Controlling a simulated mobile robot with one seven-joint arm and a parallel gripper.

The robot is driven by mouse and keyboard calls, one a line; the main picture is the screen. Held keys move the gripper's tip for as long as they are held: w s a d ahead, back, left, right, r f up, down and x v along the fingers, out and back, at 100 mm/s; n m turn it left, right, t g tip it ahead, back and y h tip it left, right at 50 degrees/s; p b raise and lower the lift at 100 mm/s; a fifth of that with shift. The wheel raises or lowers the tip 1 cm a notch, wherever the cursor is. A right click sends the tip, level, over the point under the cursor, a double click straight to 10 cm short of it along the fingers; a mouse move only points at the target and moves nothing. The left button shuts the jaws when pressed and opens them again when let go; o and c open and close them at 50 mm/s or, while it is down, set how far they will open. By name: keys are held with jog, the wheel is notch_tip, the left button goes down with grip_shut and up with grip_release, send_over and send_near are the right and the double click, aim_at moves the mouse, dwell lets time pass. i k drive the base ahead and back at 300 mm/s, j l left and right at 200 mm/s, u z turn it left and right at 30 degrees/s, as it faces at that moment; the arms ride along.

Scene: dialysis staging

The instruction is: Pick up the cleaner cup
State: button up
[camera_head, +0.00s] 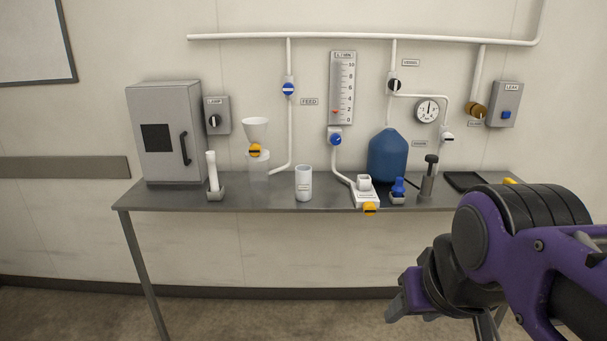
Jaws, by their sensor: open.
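A white cylindrical cup (303,186) with a small label stands upright on the grey bench, near its middle. The labels are too small to read, so I cannot tell for sure which is the cleaner cup. My gripper (402,300) is at the lower right, in front of and below the bench edge, apart from both cups. It is open, and I see nothing held in it.
On the bench (250,198) stand a grey cabinet (165,130), a white funnel (256,130), a white stick in a holder (213,175), a blue vessel (388,157) and a blue-topped item (398,189). Pipes and a gauge (427,110) are on the wall. The bench front is mostly clear.

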aim_at(302, 173)
jog(key=i+j+z, duration=0.4)
jog(key=i, duration=0.25)
jog(key=i+j+z, duration=0.4)
jog(key=i+j, duration=0.15)
